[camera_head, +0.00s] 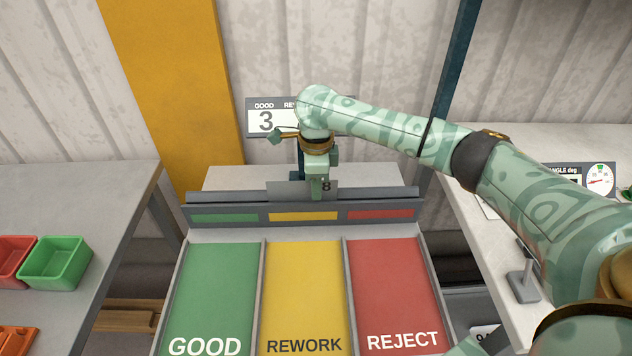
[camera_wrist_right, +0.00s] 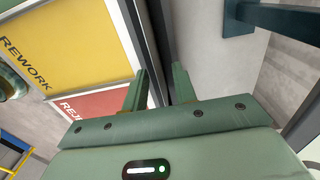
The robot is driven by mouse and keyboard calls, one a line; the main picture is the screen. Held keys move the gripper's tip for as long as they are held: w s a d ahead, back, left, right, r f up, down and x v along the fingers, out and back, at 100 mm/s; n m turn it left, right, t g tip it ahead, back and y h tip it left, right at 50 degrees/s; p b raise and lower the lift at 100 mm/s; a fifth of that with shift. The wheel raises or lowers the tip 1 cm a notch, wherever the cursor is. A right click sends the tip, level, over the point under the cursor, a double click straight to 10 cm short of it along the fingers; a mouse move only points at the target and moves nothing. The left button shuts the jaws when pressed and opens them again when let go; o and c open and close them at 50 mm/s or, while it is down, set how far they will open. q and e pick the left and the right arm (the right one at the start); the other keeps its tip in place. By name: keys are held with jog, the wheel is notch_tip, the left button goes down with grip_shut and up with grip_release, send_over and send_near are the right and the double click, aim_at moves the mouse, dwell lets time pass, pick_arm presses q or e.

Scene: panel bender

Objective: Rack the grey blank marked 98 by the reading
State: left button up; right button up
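The grey blank (camera_head: 289,189) stands upright in the rack's long rail (camera_head: 230,207), above the yellow label in the middle. In the right wrist view, the two fingertips (camera_wrist_right: 160,68) stand apart on either side of the dark rail, and I see no clear grip on the blank. My left gripper is not in view. The angle reading dial (camera_head: 600,181) is at the right, too small to read.
In front of the rail lie green GOOD (camera_head: 213,290), yellow REWORK (camera_head: 303,290) and red REJECT (camera_head: 392,285) panels. A count sign (camera_head: 265,120) showing GOOD 3 is behind, partly covered by my arm. Green (camera_head: 55,262) and red bins stand on the left table.

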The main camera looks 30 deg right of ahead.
notch_tip(320, 180, up, 16)
jog(key=p, duration=0.5)
jog(key=shift+r, duration=0.15)
jog(key=shift+p, duration=0.3)
